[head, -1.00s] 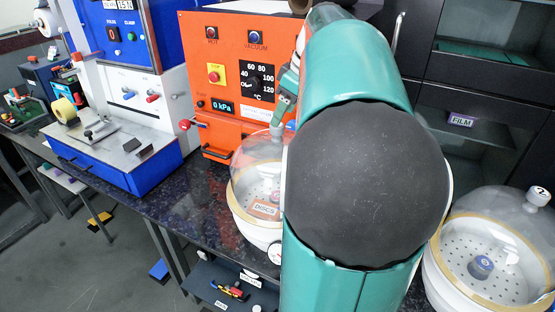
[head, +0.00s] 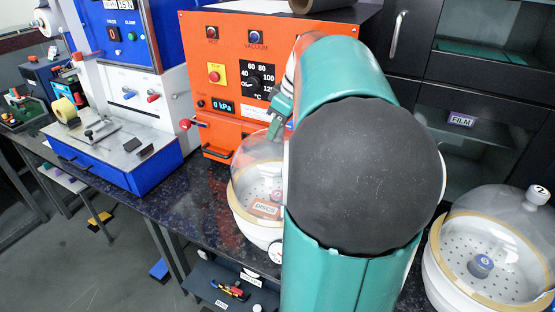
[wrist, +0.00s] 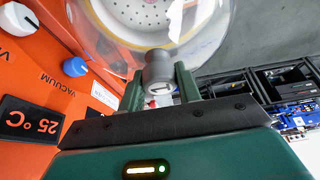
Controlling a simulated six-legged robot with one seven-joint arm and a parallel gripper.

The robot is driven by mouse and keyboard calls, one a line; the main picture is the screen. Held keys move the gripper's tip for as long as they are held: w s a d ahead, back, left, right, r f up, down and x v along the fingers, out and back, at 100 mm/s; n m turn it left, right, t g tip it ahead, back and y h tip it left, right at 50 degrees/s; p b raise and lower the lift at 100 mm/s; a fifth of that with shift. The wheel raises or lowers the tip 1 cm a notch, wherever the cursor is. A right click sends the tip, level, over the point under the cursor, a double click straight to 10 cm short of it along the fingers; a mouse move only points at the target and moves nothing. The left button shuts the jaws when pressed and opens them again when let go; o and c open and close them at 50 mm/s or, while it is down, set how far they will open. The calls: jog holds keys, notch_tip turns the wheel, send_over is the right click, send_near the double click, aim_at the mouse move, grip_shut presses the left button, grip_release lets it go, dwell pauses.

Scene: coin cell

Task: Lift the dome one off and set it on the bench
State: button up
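The dome (head: 257,160) nearest my gripper is clear and sits on a white round base on the bench, left of my arm in the head view. A card reading DISCS shows inside it. In the wrist view its grey knob (wrist: 158,70) stands between the two green fingertips, with the clear dome (wrist: 205,30) beyond. My gripper (head: 281,108) is over the dome's top; in the wrist view my gripper (wrist: 160,80) has its fingers apart, one on each side of the knob. Whether they touch it is hard to tell. My arm hides the dome's right side.
An orange vacuum oven (head: 240,80) stands close behind the dome. A second dome (head: 500,235), its knob marked 2, is at the right. Dark bench top (head: 185,200) is clear left of the dome, before the blue machine (head: 130,165).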

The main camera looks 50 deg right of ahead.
jog(key=shift+r, duration=0.1)
grip_shut()
jog(key=shift+r, duration=0.75)
jog(key=s+a+r, duration=0.7)
jog(key=a+r, duration=0.4)
jog(key=a, duration=0.1)
jog(key=shift+r, duration=0.2)
jog(key=shift+s+a, duration=0.1)
jog(key=shift+s, duration=0.05)
